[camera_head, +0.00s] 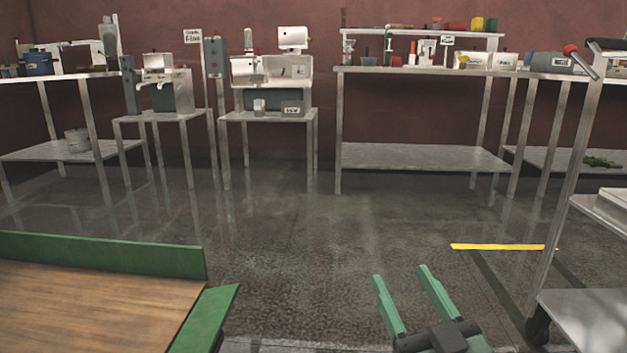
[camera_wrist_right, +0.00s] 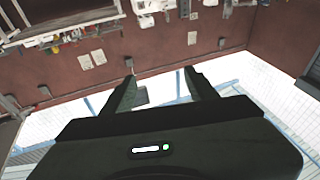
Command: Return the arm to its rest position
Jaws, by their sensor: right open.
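My right gripper (camera_head: 408,300) shows at the bottom of the head view, right of centre. Its two green fingers stand apart with nothing between them, over the bare dark floor. In the right wrist view the same gripper (camera_wrist_right: 158,85) shows two dark fingers spread apart and empty. That view looks toward the red-brown wall, the benches and a bright area. My left gripper is in neither view.
A wooden surface with a green rim (camera_head: 100,256) is at the lower left. A metal cart (camera_head: 590,310) stands at the right edge. Benches with equipment, including a long table (camera_head: 420,157), line the back wall. A yellow strip (camera_head: 497,247) lies on the floor. The middle floor is clear.

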